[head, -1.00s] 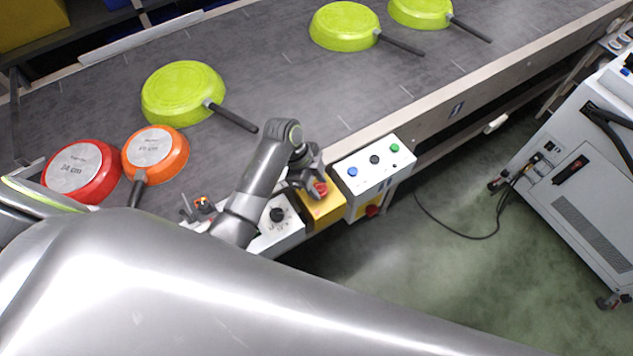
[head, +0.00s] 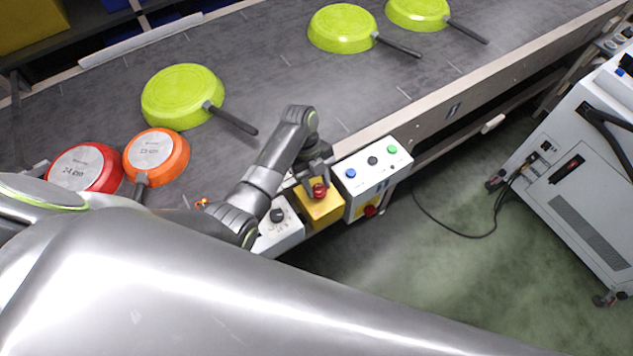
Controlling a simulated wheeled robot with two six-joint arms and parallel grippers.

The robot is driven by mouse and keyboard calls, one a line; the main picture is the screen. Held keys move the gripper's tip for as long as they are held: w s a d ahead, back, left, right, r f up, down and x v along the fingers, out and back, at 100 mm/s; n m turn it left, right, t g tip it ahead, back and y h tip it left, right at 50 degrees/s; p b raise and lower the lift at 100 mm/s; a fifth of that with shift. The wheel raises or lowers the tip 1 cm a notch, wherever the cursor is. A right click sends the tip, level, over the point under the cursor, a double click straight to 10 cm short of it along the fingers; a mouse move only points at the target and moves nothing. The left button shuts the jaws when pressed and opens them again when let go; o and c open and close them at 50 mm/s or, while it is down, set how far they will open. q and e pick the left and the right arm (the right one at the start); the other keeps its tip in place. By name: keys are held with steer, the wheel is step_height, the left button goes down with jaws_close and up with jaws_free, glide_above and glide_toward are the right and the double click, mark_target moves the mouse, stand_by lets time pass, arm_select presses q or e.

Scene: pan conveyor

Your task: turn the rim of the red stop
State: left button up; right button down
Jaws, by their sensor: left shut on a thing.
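The red stop (head: 319,191) is a round red button on top of a yellow box (head: 322,212) at the conveyor's near edge. My left gripper (head: 315,184) points down over it, with its fingers on either side of the red button, and is shut on its rim. Part of the button is hidden by the fingers. My right gripper is not in the picture.
A white panel (head: 384,176) with blue, black and green buttons stands right of the yellow box; a white box with a black knob (head: 277,215) is on its left. Green pans (head: 183,95), an orange pan (head: 157,157) and a red pan (head: 87,168) lie on the conveyor (head: 270,65).

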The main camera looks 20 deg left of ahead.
arm_select(q)
steer(key=shift+m, duration=0.3)
stand_by(0.4)
steer(key=o, duration=1)
steer(key=shift+f, duration=0.1)
steer(key=p+v, duration=0.7)
steer(key=v, duration=1)
steer(key=shift+w+r, duration=0.2)
steer(key=shift+w, duration=0.05)
steer(key=shift+s+f, duration=0.1)
